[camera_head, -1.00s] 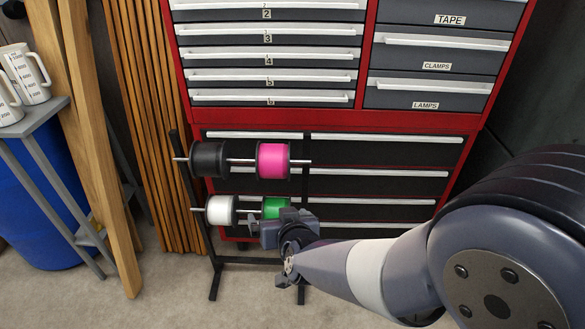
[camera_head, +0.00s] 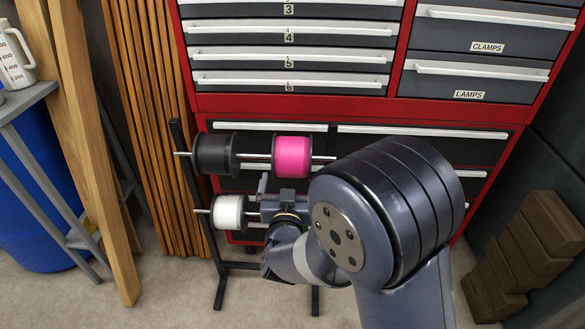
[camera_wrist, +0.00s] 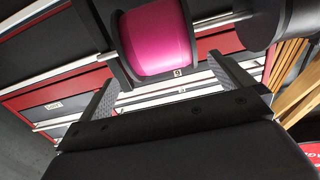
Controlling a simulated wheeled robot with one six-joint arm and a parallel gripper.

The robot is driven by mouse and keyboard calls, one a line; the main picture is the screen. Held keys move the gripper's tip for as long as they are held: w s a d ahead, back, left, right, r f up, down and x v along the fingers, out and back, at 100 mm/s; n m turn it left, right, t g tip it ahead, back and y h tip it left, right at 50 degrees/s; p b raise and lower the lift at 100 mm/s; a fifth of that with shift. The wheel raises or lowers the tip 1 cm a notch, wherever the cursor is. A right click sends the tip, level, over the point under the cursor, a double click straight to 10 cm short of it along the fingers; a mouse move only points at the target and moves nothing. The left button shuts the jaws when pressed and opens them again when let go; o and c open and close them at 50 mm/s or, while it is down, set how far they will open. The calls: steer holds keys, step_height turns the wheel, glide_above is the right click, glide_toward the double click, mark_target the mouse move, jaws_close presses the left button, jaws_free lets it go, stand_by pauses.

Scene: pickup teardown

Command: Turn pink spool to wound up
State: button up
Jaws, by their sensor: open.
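The pink spool (camera_head: 292,156) sits on the right part of the upper rod of a black stand, with dark flanges at its sides. In the wrist view the pink spool (camera_wrist: 154,40) is large at the top centre, beyond the fingertips. My gripper (camera_head: 276,184) is just below the spool in the head view. Its two fingers are spread apart in the wrist view (camera_wrist: 160,85), with nothing held between them. I cannot tell whether a finger touches the spool.
A black spool (camera_head: 215,154) shares the upper rod, to the left. A white spool (camera_head: 229,211) is on the lower rod; the green one is hidden behind my arm. A red tool cabinet (camera_head: 300,104) stands behind. Wooden planks (camera_head: 150,130) lean left. Brown blocks (camera_head: 530,245) lie right.

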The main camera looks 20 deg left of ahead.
mark_target(291, 173)
steer(key=x, duration=0.5)
steer(key=shift+w+a, duration=0.1)
steer(key=shift+w, duration=0.25)
steer(key=shift+c, duration=0.3)
steer(key=c, duration=0.6)
steer(key=f+b, duration=0.1)
steer(key=b, duration=0.2)
steer(key=shift+c, duration=0.2)
steer(key=b, duration=0.1)
steer(key=t+b, duration=0.1)
steer(key=b, duration=0.1)
steer(key=shift+f+y, duration=0.25)
steer(key=shift+y, duration=0.15)
